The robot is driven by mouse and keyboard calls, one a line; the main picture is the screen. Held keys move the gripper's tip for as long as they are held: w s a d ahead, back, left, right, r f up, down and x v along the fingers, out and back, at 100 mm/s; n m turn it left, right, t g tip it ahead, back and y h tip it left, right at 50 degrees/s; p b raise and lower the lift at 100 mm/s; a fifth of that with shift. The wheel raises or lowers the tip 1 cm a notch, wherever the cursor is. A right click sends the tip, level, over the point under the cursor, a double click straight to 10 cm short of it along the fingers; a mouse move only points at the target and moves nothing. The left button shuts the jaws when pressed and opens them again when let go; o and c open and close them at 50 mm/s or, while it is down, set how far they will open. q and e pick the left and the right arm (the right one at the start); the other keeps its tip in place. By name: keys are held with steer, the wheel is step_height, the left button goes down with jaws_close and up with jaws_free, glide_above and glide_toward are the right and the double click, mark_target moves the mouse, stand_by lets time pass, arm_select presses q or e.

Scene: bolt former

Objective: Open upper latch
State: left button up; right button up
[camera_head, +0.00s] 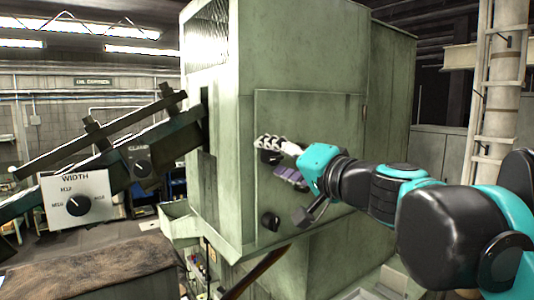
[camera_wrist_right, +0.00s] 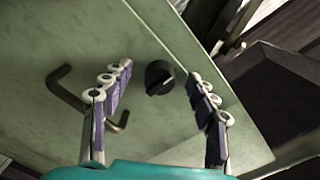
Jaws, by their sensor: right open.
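The upper latch (camera_head: 269,157) is a round black knob on the pale green door panel (camera_head: 330,115) of the machine cabinet. In the right wrist view the black knob (camera_wrist_right: 159,77) has a pale line mark and lies between the fingers, farther out than their tips. My right gripper (camera_head: 281,160) is in front of the upper part of the panel, with its fingers spread and empty. It also shows open in the wrist view (camera_wrist_right: 163,78). The lower latch (camera_head: 269,221), a similar black knob, is below on the same panel. My left gripper is out of view.
A bent metal handle (camera_wrist_right: 75,95) stands out from the panel beside the knob, close to the left finger in the wrist view. A sloping conveyor (camera_head: 100,150) and a WIDTH dial box (camera_head: 78,198) are at the left. A pillar (camera_head: 495,100) stands at the right.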

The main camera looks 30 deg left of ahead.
steer(key=shift+a+f+n+b, duration=0.15)
steer(key=shift+n+b, duration=0.2)
steer(key=shift+n, duration=1.55)
steer(key=shift+s+d+n+b, duration=0.1)
steer(key=shift+d+n+b, duration=0.35)
steer(key=shift+n, duration=0.45)
steer(key=shift+d+r+n+p, duration=0.15)
steer(key=shift+r+n+p, duration=0.15)
steer(key=shift+n+p, duration=0.3)
steer(key=shift+n, duration=0.7)
steer(key=shift+a+f+n+p, duration=0.1)
steer(key=shift+a+n+p, duration=0.2)
steer(key=shift+n, duration=0.9)
steer(key=shift+d, duration=0.1)
steer(key=shift+d, duration=0.1)
